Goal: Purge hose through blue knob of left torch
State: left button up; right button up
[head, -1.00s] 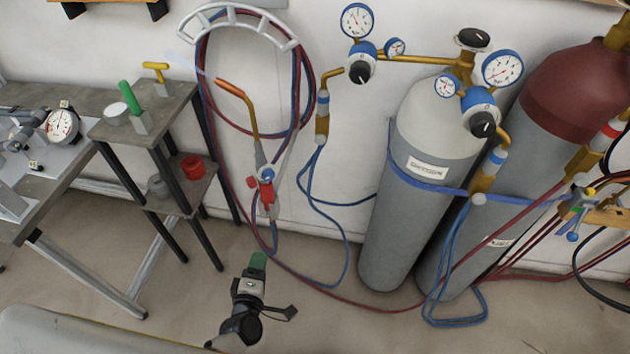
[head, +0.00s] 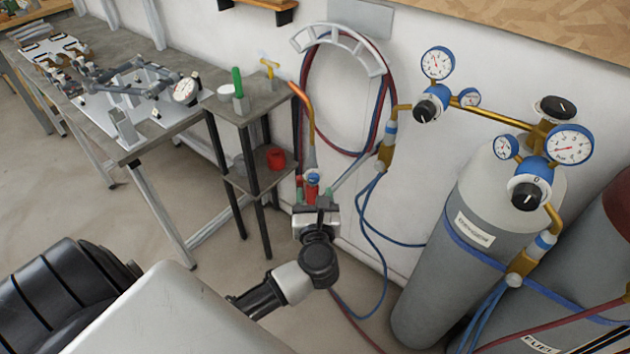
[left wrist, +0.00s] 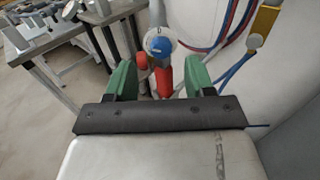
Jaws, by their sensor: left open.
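The left torch hangs at the wall, its copper tube (head: 303,98) rising from the handle, with a faint pale streak by its tip. Its blue knob (head: 313,179) sits just beyond my left gripper (head: 317,193). In the left wrist view the blue knob (left wrist: 159,44) has a white face and stands ahead of the gap between my green fingers (left wrist: 161,80). A smaller red knob (left wrist: 142,62) is to its left, and the red handle (left wrist: 165,82) lies between the fingers. The left gripper is open, with no clear contact. Red and blue hoses (head: 382,105) coil on a wall rack. My right gripper is not in view.
Grey cylinders (head: 465,270) with gauges stand on the right. A blue hose (head: 383,245) hangs between. The floor at left is partly clear.

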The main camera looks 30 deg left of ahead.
aim_at(314, 182)
pick_arm(q)
jog(key=x, duration=0.4)
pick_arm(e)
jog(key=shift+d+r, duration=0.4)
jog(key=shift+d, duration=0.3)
